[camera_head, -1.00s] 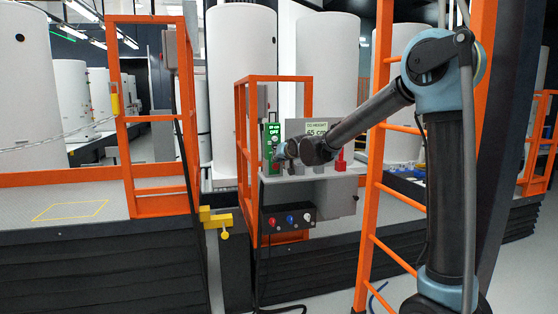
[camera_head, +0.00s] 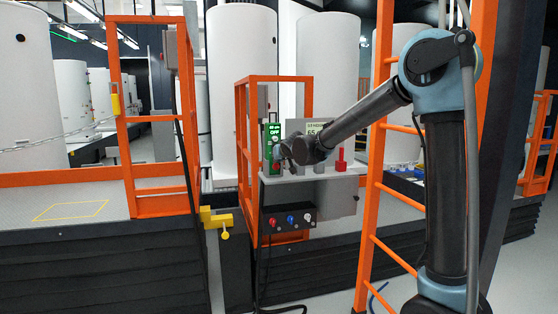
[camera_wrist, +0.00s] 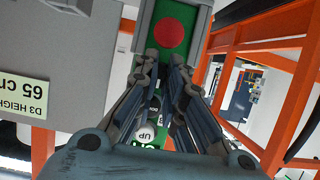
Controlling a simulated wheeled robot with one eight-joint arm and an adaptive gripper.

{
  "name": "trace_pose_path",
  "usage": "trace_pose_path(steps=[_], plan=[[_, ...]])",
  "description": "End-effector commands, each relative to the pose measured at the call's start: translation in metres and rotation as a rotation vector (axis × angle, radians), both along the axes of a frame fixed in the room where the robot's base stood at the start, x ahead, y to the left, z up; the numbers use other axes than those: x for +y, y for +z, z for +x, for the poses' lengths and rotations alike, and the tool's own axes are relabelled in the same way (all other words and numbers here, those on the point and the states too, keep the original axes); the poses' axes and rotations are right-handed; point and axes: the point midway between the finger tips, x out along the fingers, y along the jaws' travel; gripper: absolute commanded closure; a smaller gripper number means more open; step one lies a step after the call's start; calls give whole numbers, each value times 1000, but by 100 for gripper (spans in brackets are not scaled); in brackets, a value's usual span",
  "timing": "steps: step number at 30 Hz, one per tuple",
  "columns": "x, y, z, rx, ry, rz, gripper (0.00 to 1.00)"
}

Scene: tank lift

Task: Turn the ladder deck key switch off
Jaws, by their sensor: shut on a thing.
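The green control panel (camera_head: 273,134) stands upright at the left end of the grey console in the head view, with small white lettering on it. My gripper (camera_head: 283,152) is at the lower part of this panel. In the wrist view my gripper (camera_wrist: 165,68) points at the green panel (camera_wrist: 204,20), its fingers close together. A red round button (camera_wrist: 169,33) lies just beyond the fingertips. A white round piece marked UP (camera_wrist: 146,133) shows between the fingers. The key switch is not clearly seen; the fingers hide what they hold.
A height sign (camera_wrist: 20,93) reading D3 HEIGHT 65 cm is beside the panel. Orange railings (camera_head: 240,130) and an orange ladder (camera_head: 367,220) stand around the console. A red piece (camera_head: 341,160) stands on the console's right. A box with several knobs (camera_head: 290,219) hangs below.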

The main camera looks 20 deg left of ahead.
Motion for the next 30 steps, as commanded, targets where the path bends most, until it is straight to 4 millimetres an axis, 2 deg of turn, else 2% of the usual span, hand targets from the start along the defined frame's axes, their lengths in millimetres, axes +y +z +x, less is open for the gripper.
trace_pose_path(steps=[2, 3, 5, 6, 20, 30], plan=[[-3, -1, 2, 2, -7, -4, 100], [-3, -1, 2, 2, -7, -4, 86], [-3, -1, 2, 2, -6, -3, 72], [-3, -1, 2, 2, -6, -3, 70], [-4, 2, -5, 1, -1, 0, 70], [-26, 19, -39, 1, -1, -1, 70]])
